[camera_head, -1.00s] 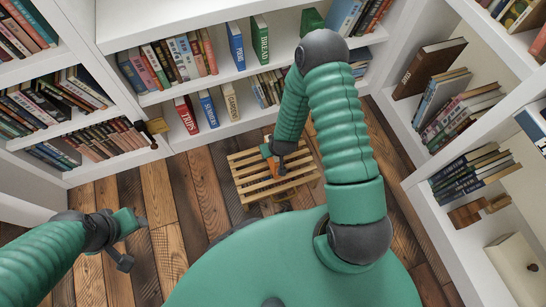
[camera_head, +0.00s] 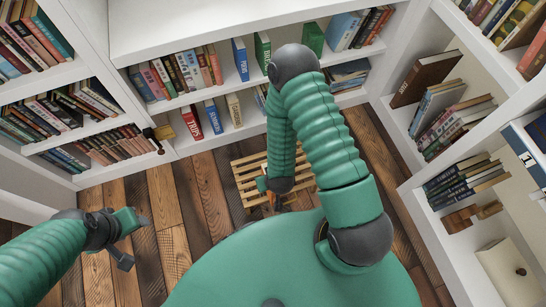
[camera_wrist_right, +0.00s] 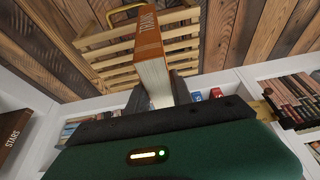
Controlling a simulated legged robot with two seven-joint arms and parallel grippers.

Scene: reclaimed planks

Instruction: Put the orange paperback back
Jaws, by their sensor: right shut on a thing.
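The orange paperback (camera_wrist_right: 150,45) is held between the dark fingers of my right gripper (camera_wrist_right: 155,93) in the right wrist view. Its spine and white page edges show, and it stands out past the fingertips. My right forearm hides the rest. My left gripper (camera_head: 134,240) is open and empty over the floor at the left.
The back bookcase's lower shelf holds a red book (camera_head: 192,122), a blue book (camera_head: 213,115) and a tan book (camera_head: 235,109), spaced apart. The upper shelf has another blue book (camera_head: 240,60) and a green book (camera_head: 262,53). Bookcases flank both sides. Plank floor (camera_head: 205,190) is clear left of the crate.

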